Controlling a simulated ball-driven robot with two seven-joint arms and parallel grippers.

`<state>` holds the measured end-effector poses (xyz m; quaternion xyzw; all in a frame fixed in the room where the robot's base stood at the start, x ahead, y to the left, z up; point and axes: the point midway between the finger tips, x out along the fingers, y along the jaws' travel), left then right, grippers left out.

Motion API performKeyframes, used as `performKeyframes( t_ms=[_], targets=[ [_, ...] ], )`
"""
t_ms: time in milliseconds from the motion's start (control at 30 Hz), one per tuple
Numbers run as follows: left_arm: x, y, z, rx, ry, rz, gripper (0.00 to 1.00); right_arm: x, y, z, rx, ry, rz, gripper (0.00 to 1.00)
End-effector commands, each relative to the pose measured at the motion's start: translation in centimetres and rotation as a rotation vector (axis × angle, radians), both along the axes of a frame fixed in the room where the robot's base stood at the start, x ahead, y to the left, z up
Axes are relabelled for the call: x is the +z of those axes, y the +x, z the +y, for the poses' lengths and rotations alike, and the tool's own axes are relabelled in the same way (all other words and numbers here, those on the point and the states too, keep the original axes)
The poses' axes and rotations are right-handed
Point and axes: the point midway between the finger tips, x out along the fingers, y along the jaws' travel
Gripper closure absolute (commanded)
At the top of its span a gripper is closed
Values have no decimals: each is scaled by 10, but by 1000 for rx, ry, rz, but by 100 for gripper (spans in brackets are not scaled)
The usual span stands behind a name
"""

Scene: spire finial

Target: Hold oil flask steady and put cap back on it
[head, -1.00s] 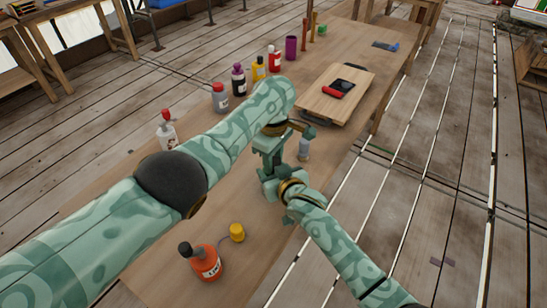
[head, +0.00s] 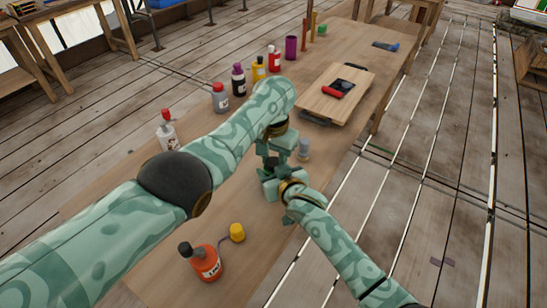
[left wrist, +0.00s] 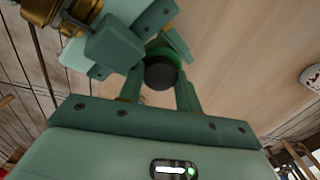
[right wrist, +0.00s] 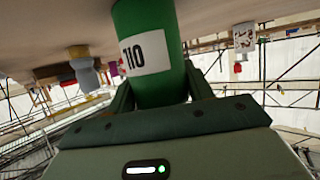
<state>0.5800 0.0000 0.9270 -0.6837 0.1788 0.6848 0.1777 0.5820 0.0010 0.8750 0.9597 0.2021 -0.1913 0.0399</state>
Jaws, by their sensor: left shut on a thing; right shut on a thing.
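The green oil flask (right wrist: 150,85) is between my right gripper's fingers (right wrist: 155,100) in the right wrist view, its white label upside down. My right gripper (head: 272,185) is shut on it. In the left wrist view the black cap (left wrist: 160,74) is between my left gripper's fingers (left wrist: 160,90), with green flask body showing just behind it. My left gripper (head: 275,160) is shut on the cap, close above my right gripper. I cannot tell whether the cap touches the flask mouth. In the head view the grippers hide most of the flask.
On the wooden table (head: 130,215), an orange bottle (head: 203,262) and a yellow piece (head: 237,232) stand at the front. A small grey bottle (head: 304,149) stands just right of my grippers. Several bottles and a wooden board (head: 320,98) are farther back.

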Motion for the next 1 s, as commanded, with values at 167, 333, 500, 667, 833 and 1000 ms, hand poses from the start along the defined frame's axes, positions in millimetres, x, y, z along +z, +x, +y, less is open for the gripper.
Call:
performKeyframes(
  t_ms=[167, 333, 500, 667, 833, 1000],
  targets=[
    [0, 0, 1, 2, 2, 0, 93, 0, 0, -1, -1, 0, 0, 100],
    [0, 0, 1, 3, 1, 0, 44, 0, 0, -1, -1, 0, 0, 100],
    [0, -1, -1, 1, -3, 1, 44, 0, 0, 0, -1, -1, 1, 100],
    [0, -1, -3, 0, -4, 2, 44, 0, 0, 0, -1, -2, 0, 100],
    [0, -2, -4, -1, -7, 3, 44, 0, 0, 0, 0, -1, 1, 100],
    [18, -1, -5, -4, -11, 1, 44, -1, 0, 0, -1, -2, 2, 100]
  ],
)
